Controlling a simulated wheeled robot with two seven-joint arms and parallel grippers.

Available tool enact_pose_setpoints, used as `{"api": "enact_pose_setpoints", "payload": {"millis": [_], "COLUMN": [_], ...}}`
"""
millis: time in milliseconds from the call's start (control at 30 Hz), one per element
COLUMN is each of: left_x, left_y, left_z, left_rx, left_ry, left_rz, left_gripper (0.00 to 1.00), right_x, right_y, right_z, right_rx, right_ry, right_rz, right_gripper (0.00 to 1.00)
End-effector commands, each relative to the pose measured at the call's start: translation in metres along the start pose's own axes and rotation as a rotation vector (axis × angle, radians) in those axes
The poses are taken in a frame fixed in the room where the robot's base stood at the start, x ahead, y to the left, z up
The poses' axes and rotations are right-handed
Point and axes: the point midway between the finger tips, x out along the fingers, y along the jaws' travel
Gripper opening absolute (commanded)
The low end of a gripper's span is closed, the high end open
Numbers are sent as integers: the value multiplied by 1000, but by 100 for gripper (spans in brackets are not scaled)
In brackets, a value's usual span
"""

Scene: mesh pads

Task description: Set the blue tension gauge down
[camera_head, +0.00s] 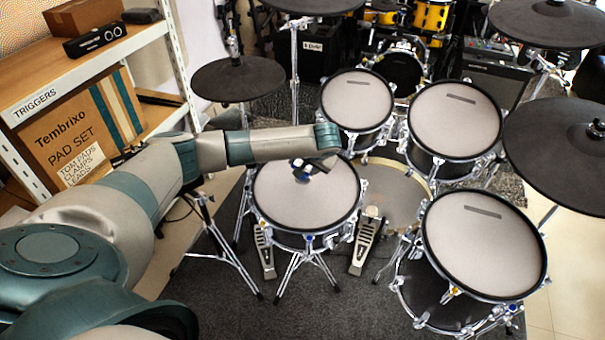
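My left arm comes in from the left and ends above the pad of the front-left drum (285,205). My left gripper (309,170) points down over the far part of that pad, mostly hidden by my wrist, and its fingers are too small to read. A small blue thing (303,178) shows at the fingertips; it may be the blue tension gauge, but I cannot tell if it is held or touches the pad. Another small blue spot (309,239) is on the drum's near rim. My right gripper is not in view.
More mesh-pad drums stand behind (357,103) and to the right (485,240), with dark cymbals (565,150) around. A shelf with a cardboard box (85,125) is at the left. Two pedals (366,240) stand on the dark carpet. The near pad is mostly bare.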

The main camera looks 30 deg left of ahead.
Motion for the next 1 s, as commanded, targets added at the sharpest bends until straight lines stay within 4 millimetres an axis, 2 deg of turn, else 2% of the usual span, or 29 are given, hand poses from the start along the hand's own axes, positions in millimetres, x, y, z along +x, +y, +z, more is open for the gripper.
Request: {"api": "enact_pose_setpoints", "payload": {"millis": [167, 500, 1000], "left_x": [3, 31, 36], "left_y": [1, 15, 18], "left_z": [0, 13, 16], "left_rx": [-1, 0, -1], "left_ry": [2, 2, 2], "left_rz": [0, -1, -1], "left_gripper": [11, 11, 11], "right_x": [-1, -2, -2], "right_y": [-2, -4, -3], "right_z": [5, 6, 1], "right_rx": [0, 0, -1], "right_ry": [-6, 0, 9], "right_rz": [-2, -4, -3], "right_gripper": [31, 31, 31]}}
